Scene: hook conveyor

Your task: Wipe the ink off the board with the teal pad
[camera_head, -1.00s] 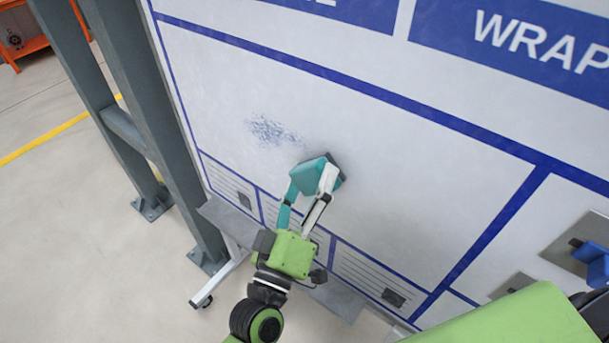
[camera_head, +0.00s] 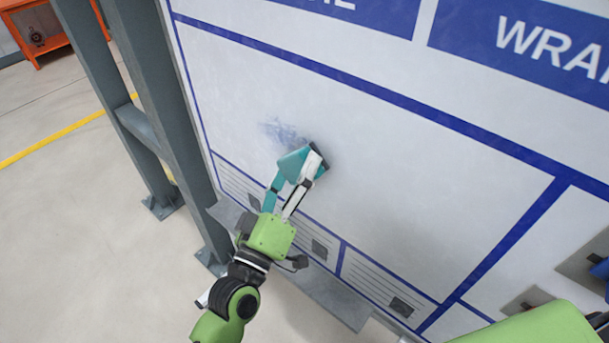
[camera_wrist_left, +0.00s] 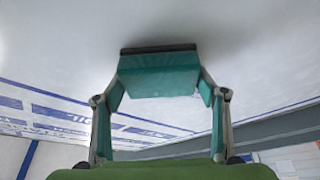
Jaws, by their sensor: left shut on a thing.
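The white board (camera_head: 400,175) has blue lines and printed panels. A faint blue ink smudge (camera_head: 279,131) shows on it in the head view, just up and left of the pad. My left gripper (camera_head: 297,175) is shut on the teal pad (camera_head: 291,162) at the board's lower left part. In the left wrist view the teal pad (camera_wrist_left: 158,76) sits between both fingers, its dark face (camera_wrist_left: 158,49) towards the board; whether it touches the board I cannot tell. The part of the board behind the pad is hidden. My right gripper is not clearly in view.
A grey steel post frame (camera_head: 145,115) stands close to the board's left edge. A grey ledge (camera_head: 325,297) runs under the board. Blue-handled items (camera_head: 600,268) hang at the lower right. Open floor (camera_head: 90,240) lies at the left.

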